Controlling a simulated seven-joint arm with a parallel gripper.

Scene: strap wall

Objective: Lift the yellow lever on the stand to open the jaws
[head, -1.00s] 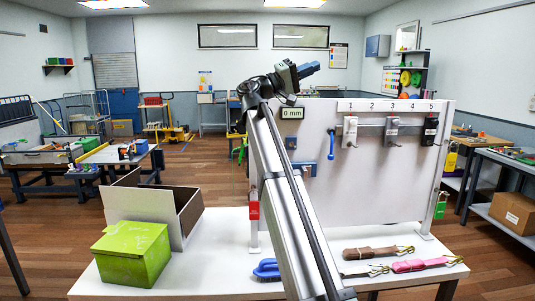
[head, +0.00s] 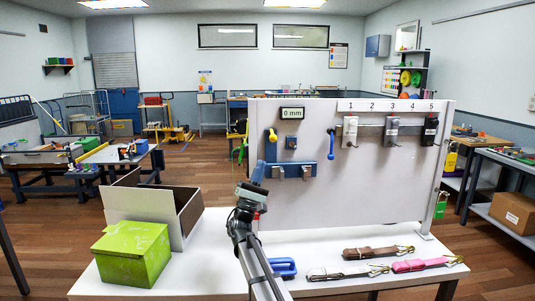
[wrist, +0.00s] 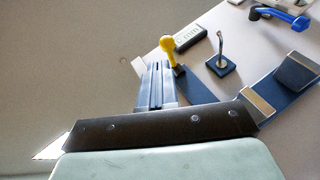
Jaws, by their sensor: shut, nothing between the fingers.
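The yellow lever (head: 272,134) stands at the upper left of the blue stand (head: 270,164) on the white panel, its knob upward. In the wrist view the yellow lever (wrist: 169,46) shows just beyond my fingertips, close to them; I cannot tell whether they touch. The grey jaws (head: 291,173) are on the lower bar of the stand, and they also show in the wrist view (wrist: 258,104). My gripper (head: 258,171) is shut and empty, pointing up below the lever, in front of the stand's left end. It also shows in the wrist view (wrist: 157,65).
A display (head: 291,113) reads 0 mm above the stand. On the table are straps (head: 375,253), a blue-handled item (head: 283,267), a green box (head: 132,254) and an open carton (head: 145,207).

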